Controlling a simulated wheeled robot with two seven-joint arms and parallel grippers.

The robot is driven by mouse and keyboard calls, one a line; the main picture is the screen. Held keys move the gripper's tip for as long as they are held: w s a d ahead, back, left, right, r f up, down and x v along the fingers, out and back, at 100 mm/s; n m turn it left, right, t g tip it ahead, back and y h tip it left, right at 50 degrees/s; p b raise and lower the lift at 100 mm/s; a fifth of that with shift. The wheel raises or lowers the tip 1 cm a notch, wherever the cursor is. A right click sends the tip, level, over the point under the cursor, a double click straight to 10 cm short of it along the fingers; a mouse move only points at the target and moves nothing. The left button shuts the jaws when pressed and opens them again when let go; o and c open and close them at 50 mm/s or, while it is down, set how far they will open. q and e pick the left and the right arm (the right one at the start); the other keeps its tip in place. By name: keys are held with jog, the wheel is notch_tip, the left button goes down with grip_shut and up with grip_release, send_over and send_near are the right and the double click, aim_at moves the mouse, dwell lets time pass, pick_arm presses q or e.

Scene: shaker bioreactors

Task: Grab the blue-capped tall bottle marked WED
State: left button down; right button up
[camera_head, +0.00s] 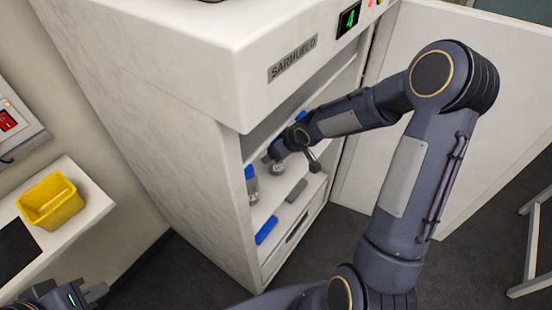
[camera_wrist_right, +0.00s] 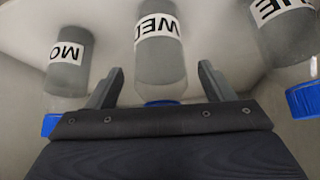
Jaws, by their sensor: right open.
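The bottle marked WED (camera_wrist_right: 160,60) is clear grey with a white label and a blue cap (camera_wrist_right: 160,102). In the right wrist view it lies between the two fingers of my right gripper (camera_wrist_right: 163,82), which is open, with a gap on both sides. In the head view my right gripper (camera_head: 276,154) reaches into the cabinet, mostly hidden by its own arm. I cannot tell there which bottle is WED. My left gripper (camera_head: 88,290) is at the lower left corner, far from the bottles; its jaw opening is unclear.
A bottle marked MO (camera_wrist_right: 68,62) is left of WED, and one ending in UE (camera_wrist_right: 285,30) is right, both blue-capped. The white SARMUELO cabinet (camera_head: 190,160) has its door (camera_head: 480,130) open. A blue item (camera_head: 266,229) lies near the shelf's front. A yellow bin (camera_head: 50,203) stands left.

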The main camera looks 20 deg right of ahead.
jog(key=shift+w+f, duration=0.1)
jog(key=shift+f, duration=0.05)
jog(key=c, duration=1.2)
